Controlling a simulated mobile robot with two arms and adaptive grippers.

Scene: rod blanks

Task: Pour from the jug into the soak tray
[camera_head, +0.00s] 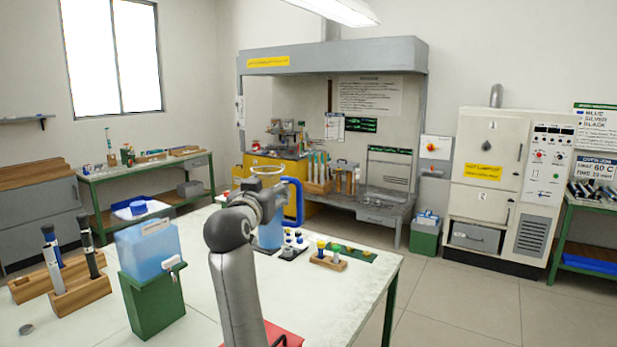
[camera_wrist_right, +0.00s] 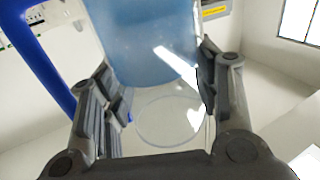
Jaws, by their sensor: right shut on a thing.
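The clear jug (camera_head: 270,236) with blue liquid and a blue handle is upright in the head view, beyond my right gripper (camera_head: 262,200). The gripper is shut on the jug's body, and the fingers hide part of it. In the right wrist view, the jug (camera_wrist_right: 150,40) lies between the two fingers (camera_wrist_right: 160,95), with its blue handle at the left. My left gripper is out of view.
A blue tank (camera_head: 148,248) on a green stand (camera_head: 153,302) is left of my arm. Wooden blocks holding dark rods (camera_head: 80,292) stand at the left. A small wooden rack (camera_head: 328,262) and small pieces lie right of the jug. A red object (camera_head: 284,335) is near the front, partly hidden.

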